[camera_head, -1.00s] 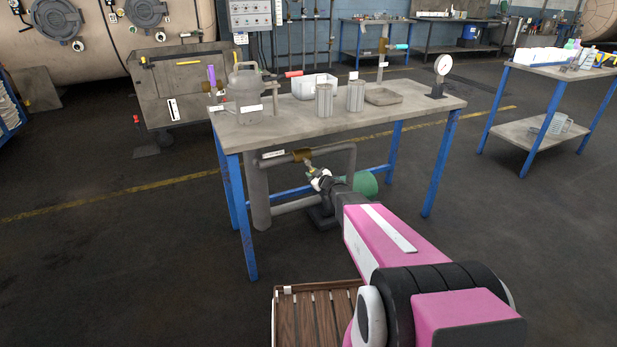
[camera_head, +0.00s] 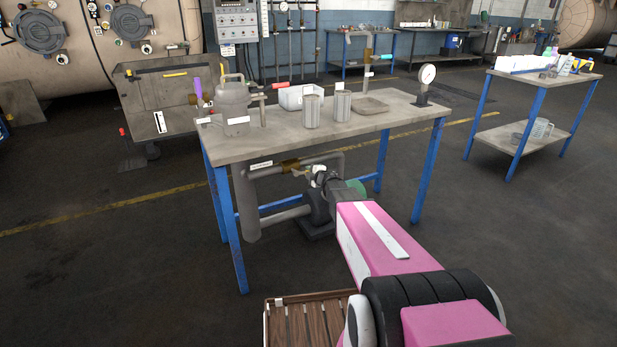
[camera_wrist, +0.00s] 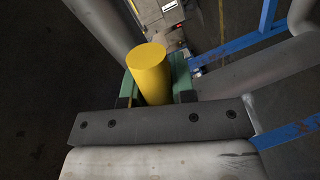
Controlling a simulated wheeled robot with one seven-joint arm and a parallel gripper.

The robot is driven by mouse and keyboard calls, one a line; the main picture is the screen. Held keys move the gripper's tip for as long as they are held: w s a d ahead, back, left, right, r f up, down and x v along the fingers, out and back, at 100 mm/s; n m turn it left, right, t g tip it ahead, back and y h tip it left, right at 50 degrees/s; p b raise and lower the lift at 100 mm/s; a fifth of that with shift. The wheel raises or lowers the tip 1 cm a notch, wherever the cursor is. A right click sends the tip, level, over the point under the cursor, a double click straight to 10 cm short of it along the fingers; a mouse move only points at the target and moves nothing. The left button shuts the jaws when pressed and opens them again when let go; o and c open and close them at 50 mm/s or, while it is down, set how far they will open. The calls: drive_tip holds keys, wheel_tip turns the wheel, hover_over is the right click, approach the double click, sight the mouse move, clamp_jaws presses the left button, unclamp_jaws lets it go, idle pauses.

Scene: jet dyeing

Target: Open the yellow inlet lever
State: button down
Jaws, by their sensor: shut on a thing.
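The yellow inlet lever (camera_wrist: 148,72) shows in the wrist view as a thick round yellow grip, its end toward the camera. My gripper (camera_wrist: 155,92) is shut on it, with a green-faced finger on either side. There the lever is mostly hidden by my gripper and arm. The valve joint behind the grip is hidden in the wrist view.
Blue table legs (camera_head: 226,225) stand close by. Two metal cups (camera_head: 311,112) and a gauge (camera_head: 426,76) are on top.

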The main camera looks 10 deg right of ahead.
drive_tip(key=shift+d+r+n+h, duration=0.15)
drive_tip(key=shift+r+n+h, duration=0.25)
drive_tip(key=shift+r+n, duration=0.6)
drive_tip(key=c, duration=0.9)
unclamp_jaws()
drive_tip(key=shift+c, duration=0.2)
drive_tip(key=v, duration=1)
drive_tip(key=shift+s, duration=0.4)
drive_tip(key=shift+d+f, duration=0.1)
